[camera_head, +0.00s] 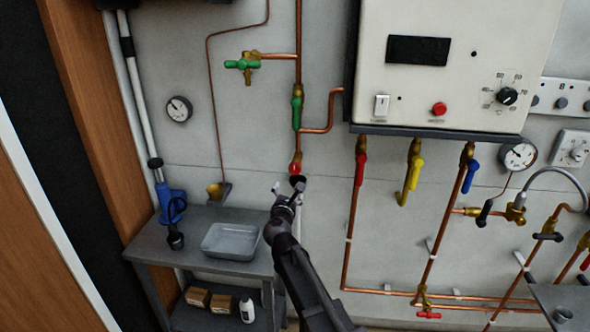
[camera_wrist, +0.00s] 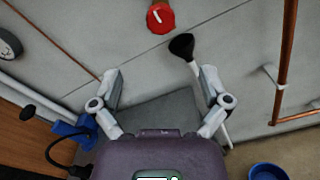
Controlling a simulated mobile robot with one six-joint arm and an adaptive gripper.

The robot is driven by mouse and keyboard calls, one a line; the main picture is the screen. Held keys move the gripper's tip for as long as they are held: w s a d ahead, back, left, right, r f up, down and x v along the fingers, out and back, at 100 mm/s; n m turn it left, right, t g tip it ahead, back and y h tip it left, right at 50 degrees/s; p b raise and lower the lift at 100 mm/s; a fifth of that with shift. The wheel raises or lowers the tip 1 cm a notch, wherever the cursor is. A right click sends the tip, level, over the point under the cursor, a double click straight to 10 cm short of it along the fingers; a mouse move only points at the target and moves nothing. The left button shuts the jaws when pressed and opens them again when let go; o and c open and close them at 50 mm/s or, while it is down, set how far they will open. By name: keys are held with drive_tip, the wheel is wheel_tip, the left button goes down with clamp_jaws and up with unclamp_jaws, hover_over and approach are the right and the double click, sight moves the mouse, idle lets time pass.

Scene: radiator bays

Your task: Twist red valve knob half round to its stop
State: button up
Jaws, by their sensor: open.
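The red valve knob (camera_head: 295,168) sits on the wall at the lower end of the vertical copper pipe, below the green lever. In the wrist view the red knob (camera_wrist: 160,17) is at the top centre, round, with a white mark on its face. My gripper (camera_head: 288,188) is just below the knob in the head view, its fingers spread. In the wrist view my gripper (camera_wrist: 159,77) is open and empty, and the knob lies beyond the fingertips, apart from them.
A black funnel-shaped piece (camera_wrist: 182,45) on a pale pipe stands just below the knob, close to the right finger. A grey bench (camera_head: 195,236) with a metal tray (camera_head: 231,241) is at lower left. A white boiler (camera_head: 450,60) and valved pipes are to the right.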

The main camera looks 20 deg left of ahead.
sight(295, 169)
drive_tip(key=shift+w, duration=0.1)
drive_tip(key=x, duration=1.3)
drive_tip(key=shift+w, duration=0.3)
drive_tip(key=c, duration=1.1)
drive_tip(key=shift+r, duration=0.1)
drive_tip(key=shift+c, duration=0.2)
